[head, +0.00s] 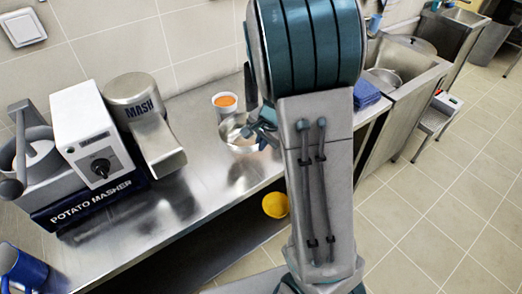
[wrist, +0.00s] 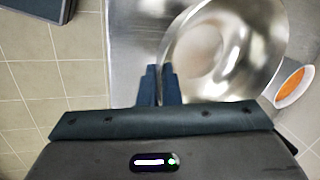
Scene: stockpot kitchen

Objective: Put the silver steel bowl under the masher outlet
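The silver steel bowl (head: 236,133) is on or just above the steel counter, right of the masher; I cannot tell if it touches. In the wrist view the bowl (wrist: 255,75) is empty and fills the upper right. My gripper (wrist: 160,68) has its two fingers close together on the bowl's near rim, with the rim between them. In the head view my gripper (head: 262,130) is at the bowl's right side, partly behind my arm. The potato masher (head: 92,130) stands on the left, with its grey MASH outlet head (head: 148,125) overhanging the counter; the opening underneath is hidden.
A white bowl with orange contents (head: 225,101) stands behind the steel bowl. A yellow bowl (head: 275,205) is below the counter's front edge. A blue mug (head: 22,268) is at the lower left. The counter (head: 205,190) between masher and steel bowl is clear.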

